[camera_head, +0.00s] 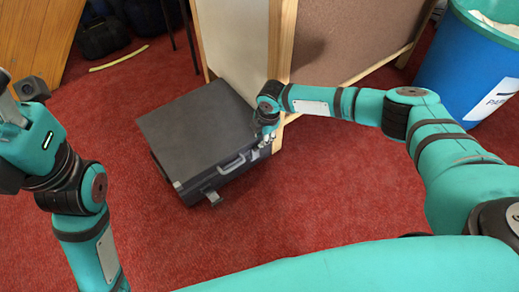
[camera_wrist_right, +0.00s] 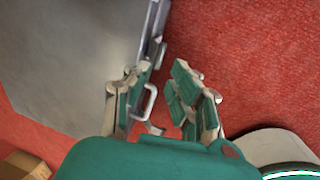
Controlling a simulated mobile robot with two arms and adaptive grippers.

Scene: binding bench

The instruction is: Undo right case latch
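The dark grey case (camera_head: 195,125) lies flat on the red carpet, its lid down. Its light handle (camera_head: 230,165) is on the front side. The left latch (camera_head: 212,198) sticks out from the front near the left corner. My right gripper (camera_head: 266,138) is at the case's right front corner and hides the right latch in the head view. In the right wrist view, my right gripper (camera_wrist_right: 165,100) is open beside the case's edge (camera_wrist_right: 152,35). A pale bracket-like part (camera_wrist_right: 149,103) shows between the fingers; contact is unclear. My left gripper (camera_head: 20,92) is raised at the far left, partly out of frame.
A wood-framed panel (camera_head: 235,45) stands right behind the case, close to my right gripper. A blue paper bin (camera_head: 465,65) stands at the right. Dark bags (camera_head: 103,36) and a yellow strip (camera_head: 118,58) lie behind. Carpet in front of the case is clear.

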